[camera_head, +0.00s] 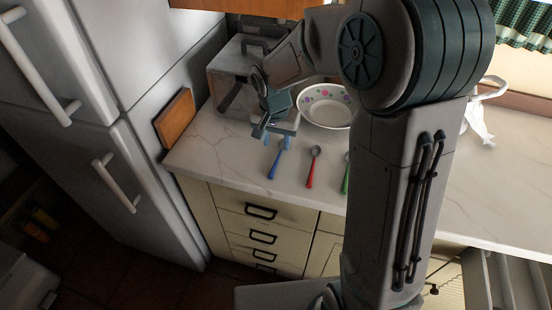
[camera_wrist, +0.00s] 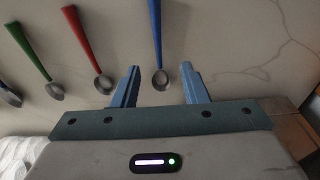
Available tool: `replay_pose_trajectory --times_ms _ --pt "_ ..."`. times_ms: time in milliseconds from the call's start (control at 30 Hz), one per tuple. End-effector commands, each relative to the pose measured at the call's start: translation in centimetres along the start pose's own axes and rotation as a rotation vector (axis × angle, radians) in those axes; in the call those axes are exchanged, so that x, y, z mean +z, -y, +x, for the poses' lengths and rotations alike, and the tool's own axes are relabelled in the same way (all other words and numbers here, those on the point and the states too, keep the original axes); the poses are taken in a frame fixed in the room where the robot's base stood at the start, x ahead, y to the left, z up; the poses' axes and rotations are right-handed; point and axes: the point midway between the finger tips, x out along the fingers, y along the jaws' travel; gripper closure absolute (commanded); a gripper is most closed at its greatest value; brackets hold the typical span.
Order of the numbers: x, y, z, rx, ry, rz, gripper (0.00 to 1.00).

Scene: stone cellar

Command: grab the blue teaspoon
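The blue teaspoon (camera_head: 276,163) lies on the pale marble counter in the head view, leftmost of the row of spoons, its handle toward the counter's front edge. In the wrist view the blue teaspoon (camera_wrist: 155,40) points its handle away, and its bowl shows between the fingers. My gripper (camera_head: 274,129) is over the counter at the bowl end of the spoon. In the wrist view my gripper (camera_wrist: 160,84) has its two blue fingers apart, one on each side of the spoon's bowl, with nothing held. I cannot tell how high the fingers are above the counter.
A red spoon (camera_head: 312,166) and a green spoon (camera_head: 346,174) lie to the right; another spoon (camera_wrist: 14,40) shows in the wrist view. A flowered bowl (camera_head: 326,106), a metal box-like appliance (camera_head: 226,78) and a wooden board (camera_head: 175,119) stand nearby. The fridge (camera_head: 130,150) is at left.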

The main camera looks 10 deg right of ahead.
Motion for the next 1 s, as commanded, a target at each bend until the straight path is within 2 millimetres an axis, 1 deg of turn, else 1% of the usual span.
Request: replay_pose_trajectory --times_ms 167,400,500,767,800,867,900,933,1000 --pt "0.1 -0.1 1.1 0.002 0.001 0.0 0.6" --pt "0.3 -0.2 4.5 0.001 0.002 0.0 0.6" --pt "0.3 -0.2 5.4 0.001 0.001 0.0 0.6" --pt "0.3 -0.2 5.7 -0.001 -0.001 0.001 0.6" --pt "0.3 -0.2 5.7 -0.001 -0.001 0.001 0.66" --pt "0.3 -0.1 5.6 -0.001 -0.001 0.001 0.82" --pt "0.3 -0.1 5.6 -0.001 -0.001 0.001 0.93" --pt "0.3 -0.1 5.6 -0.001 -0.001 0.001 1.0" --pt "0.3 -0.1 5.6 -0.001 -0.001 0.001 1.0"
